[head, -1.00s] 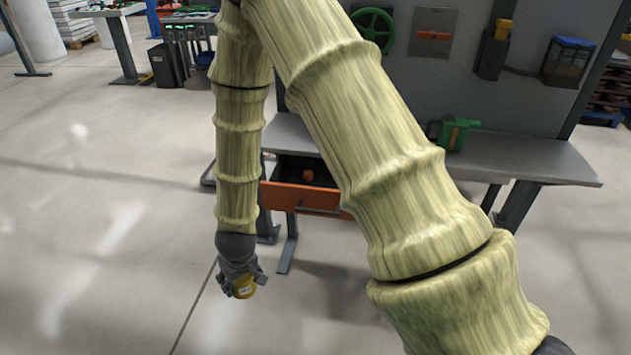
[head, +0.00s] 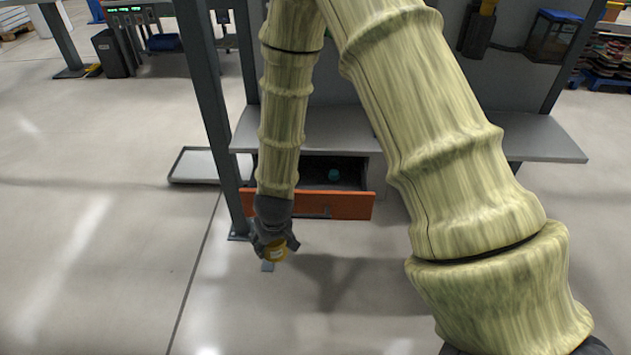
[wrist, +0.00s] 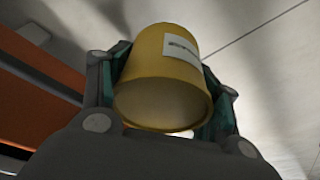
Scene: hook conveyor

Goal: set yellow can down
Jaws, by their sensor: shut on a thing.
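The yellow can (head: 276,252) has a white label and is held in my gripper (head: 272,243), in front of the open orange drawer in the head view. In the wrist view the can (wrist: 163,75) sits between the two fingers of my gripper (wrist: 160,95), which press on its sides. One round end of the can faces the wrist camera. The can is in the air above the pale floor, touching nothing but the fingers.
The orange-fronted drawer (head: 345,206) stands open under the grey workbench (head: 540,140), with a small teal thing (head: 334,175) inside. A flat grey tray (head: 195,166) lies left of the bench leg (head: 205,90). The floor (head: 90,250) at left is clear.

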